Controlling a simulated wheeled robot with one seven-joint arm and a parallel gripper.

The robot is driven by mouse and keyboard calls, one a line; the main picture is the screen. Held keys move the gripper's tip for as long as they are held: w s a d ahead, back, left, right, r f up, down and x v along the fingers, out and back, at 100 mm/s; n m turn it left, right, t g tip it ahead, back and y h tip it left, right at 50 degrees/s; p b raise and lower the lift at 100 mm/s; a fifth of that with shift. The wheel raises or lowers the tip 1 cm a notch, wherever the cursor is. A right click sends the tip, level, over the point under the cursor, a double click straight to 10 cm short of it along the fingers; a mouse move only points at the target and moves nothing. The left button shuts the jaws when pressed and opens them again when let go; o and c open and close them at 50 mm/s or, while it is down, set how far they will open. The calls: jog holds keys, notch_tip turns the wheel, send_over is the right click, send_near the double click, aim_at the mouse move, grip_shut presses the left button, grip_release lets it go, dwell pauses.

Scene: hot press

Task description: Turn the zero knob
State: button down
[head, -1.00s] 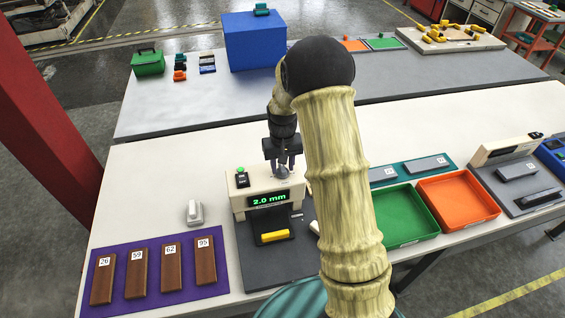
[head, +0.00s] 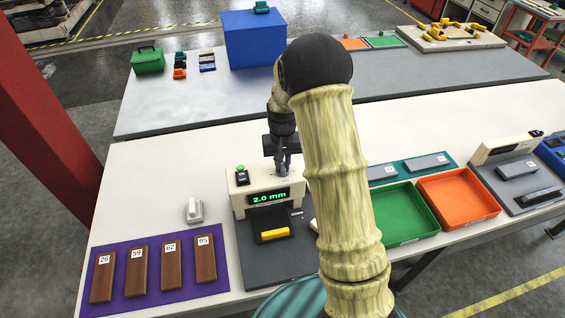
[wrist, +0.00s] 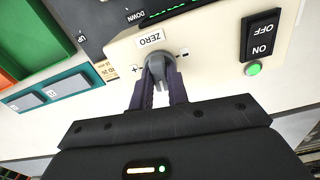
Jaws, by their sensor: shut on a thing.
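The zero knob (wrist: 158,68) is a grey round knob with a bar-like grip, on the cream panel of the press (wrist: 208,48). It sits below the ZERO label (wrist: 150,39), between a plus and a minus mark. My gripper (wrist: 160,88) is shut on the knob, one dark finger on each side. In the head view my gripper (head: 282,168) points down at the top right of the press (head: 240,201), and its fingers mostly hide the knob. The green display (head: 269,196) reads 2.0 mm.
An ON/OFF switch (wrist: 262,35) with a green light (wrist: 253,69) is on the same panel. Green (head: 401,213) and orange (head: 458,198) trays stand to the right. Several numbered brown blocks lie on a purple mat (head: 220,279) at the left.

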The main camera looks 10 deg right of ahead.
aim_at(283, 165)
jog(key=m, duration=0.5)
jog(key=shift+r+m, duration=0.1)
jog(key=shift+m, duration=0.3)
jog(key=m, duration=0.4)
jog(key=shift+w+m, duration=0.1)
jog(key=shift+m, duration=0.3)
jog(key=c, duration=1.4)
grip_release()
jog(key=shift+o, duration=0.2)
notch_tip(283, 165, up, 17)
jog(key=b, duration=0.3)
jog(key=shift+r, duration=0.2)
jog(key=shift+d+f, duration=0.1)
